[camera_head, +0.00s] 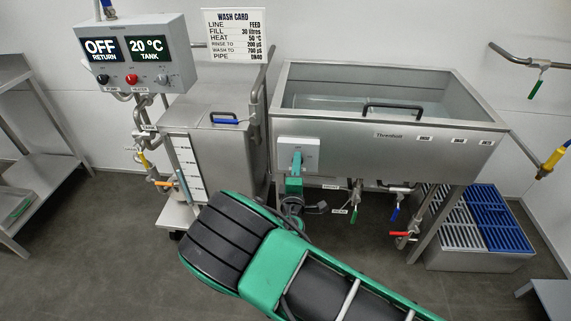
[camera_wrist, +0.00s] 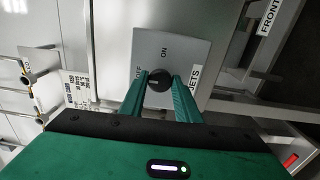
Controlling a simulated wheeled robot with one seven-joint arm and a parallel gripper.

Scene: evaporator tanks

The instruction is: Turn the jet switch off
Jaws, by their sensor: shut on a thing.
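The jet switch is a round black knob (camera_wrist: 159,80) on a light grey box (camera_wrist: 178,48). ON is printed above the knob in the wrist view, OFF to its left, and a JETS label (camera_wrist: 195,77) is at the right. My gripper (camera_wrist: 160,84) has its two green fingers shut on the knob, one on each side. In the head view the grey box (camera_head: 309,146) is on the front left of the open steel tank, and my gripper (camera_head: 296,160) covers the knob. Which mark the knob points to cannot be told.
The open steel tank (camera_head: 400,139) has valves and pipes beneath it. A closed steel tank (camera_head: 229,150) with a control box (camera_head: 150,50) reading OFF and 20 °C stands at left. A blue and grey grate (camera_head: 500,225) lies at right. The floor in front is clear.

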